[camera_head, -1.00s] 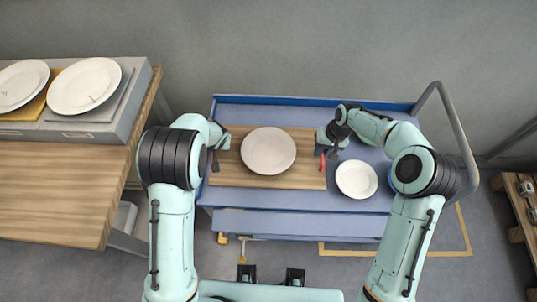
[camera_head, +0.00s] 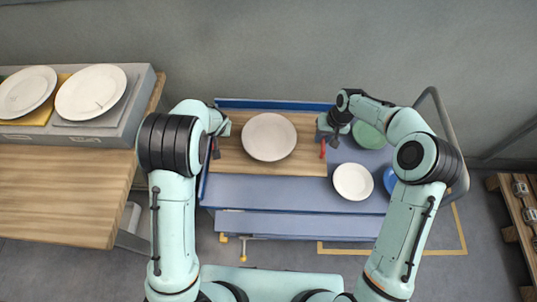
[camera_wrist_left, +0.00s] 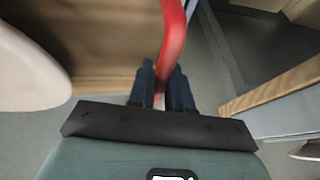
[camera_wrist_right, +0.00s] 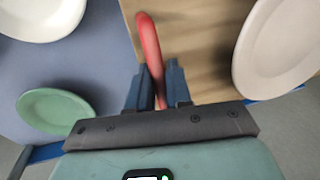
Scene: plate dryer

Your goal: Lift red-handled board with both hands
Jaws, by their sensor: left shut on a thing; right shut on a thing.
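The wooden board (camera_head: 310,163) with red handles lies across the blue cart in the head view, with a large white plate (camera_head: 269,137) on it. My left gripper (camera_wrist_left: 163,90) is shut on the red left handle (camera_wrist_left: 173,35) in the left wrist view. My right gripper (camera_wrist_right: 158,90) is shut on the red right handle (camera_wrist_right: 149,42) in the right wrist view. In the head view my right gripper (camera_head: 327,143) is at the board's right end and my left gripper (camera_head: 215,145) at its left end. The head view does not clearly show how high the board is.
The blue cart (camera_head: 270,190) also carries a white plate (camera_head: 353,181), a green plate (camera_head: 369,135) and a blue dish (camera_head: 391,181) on the right. A wooden table (camera_head: 65,190) with plates on a grey stand is at the left. A curved metal rail (camera_head: 449,130) bounds the right.

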